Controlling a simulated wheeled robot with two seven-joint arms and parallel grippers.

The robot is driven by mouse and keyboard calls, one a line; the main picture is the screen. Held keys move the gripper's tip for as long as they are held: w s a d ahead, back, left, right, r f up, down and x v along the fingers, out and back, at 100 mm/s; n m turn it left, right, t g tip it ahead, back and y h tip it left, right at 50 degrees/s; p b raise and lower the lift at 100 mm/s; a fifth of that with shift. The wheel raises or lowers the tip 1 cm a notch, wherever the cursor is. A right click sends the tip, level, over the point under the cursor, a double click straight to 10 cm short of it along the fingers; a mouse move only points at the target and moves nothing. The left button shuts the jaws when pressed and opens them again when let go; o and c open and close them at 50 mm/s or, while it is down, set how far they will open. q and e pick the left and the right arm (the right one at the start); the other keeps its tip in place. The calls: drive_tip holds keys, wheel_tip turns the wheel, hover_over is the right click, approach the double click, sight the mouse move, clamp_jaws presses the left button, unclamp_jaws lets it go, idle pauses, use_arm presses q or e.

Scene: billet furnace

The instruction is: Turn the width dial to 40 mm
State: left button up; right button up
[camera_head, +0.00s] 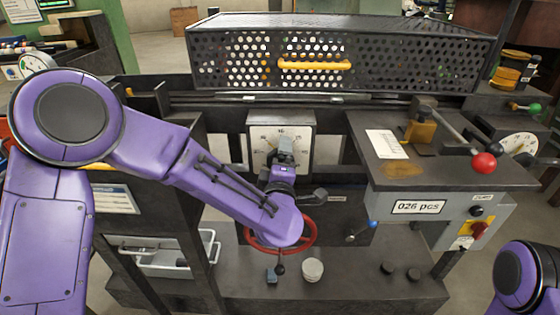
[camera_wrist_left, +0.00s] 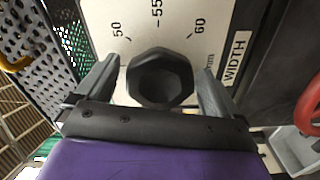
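The width dial has a pale plate (camera_head: 263,133) in the head view, on a dark frame below the perforated guard. In the left wrist view its black faceted knob (camera_wrist_left: 160,78) sits in front of the plate (camera_wrist_left: 185,25), which shows 50, 55, 60, "mm" and the label WIDTH. My left gripper (camera_head: 284,146) is in front of the dial and hides its middle in the head view. In the left wrist view its fingers (camera_wrist_left: 157,80) stand open on both sides of the knob, with small gaps visible. The knob's pointer and the 40 mark are not visible. My right gripper is out of view.
A red handwheel (camera_head: 309,236) is just below my left forearm. The perforated guard (camera_head: 400,62) with a yellow handle (camera_head: 315,65) is above the dial. A grey control box (camera_head: 435,213) reading "026 pcs" and a red-knobbed lever (camera_head: 484,162) are on the right.

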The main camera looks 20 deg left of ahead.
use_arm(q)
drive_tip(key=b+v, duration=0.1)
drive_tip(key=v, duration=0.9)
drive_tip(key=shift+s, duration=0.3)
drive_tip(key=s+a+f+m+g+h+p, duration=0.1)
drive_tip(key=s+a+f+m+g, duration=0.15)
drive_tip(key=f, duration=0.55)
drive_tip(key=s+a+f+m+g+h, duration=0.1)
drive_tip(key=s+a+f+m+g, duration=0.2)
drive_tip(key=f, duration=0.5)
drive_tip(key=s+a+f+m+g+h+p, duration=0.15)
drive_tip(key=f+m, duration=0.25)
drive_tip(key=f, duration=0.4)
drive_tip(key=s+a+f+m+g+y, duration=0.1)
drive_tip(key=s+a+f+g, duration=0.2)
drive_tip(key=s+f, duration=0.3)
drive_tip(key=s+a+f+m+g+y, duration=0.1)
drive_tip(key=s+a+f+g, duration=0.3)
drive_tip(key=s, duration=0.9)
wheel_tip(320, 180, down, 2)
drive_tip(key=shift+s+a+f+p, duration=0.1)
drive_tip(key=shift+s+a+p, duration=0.25)
drive_tip(key=shift+a, duration=0.75)
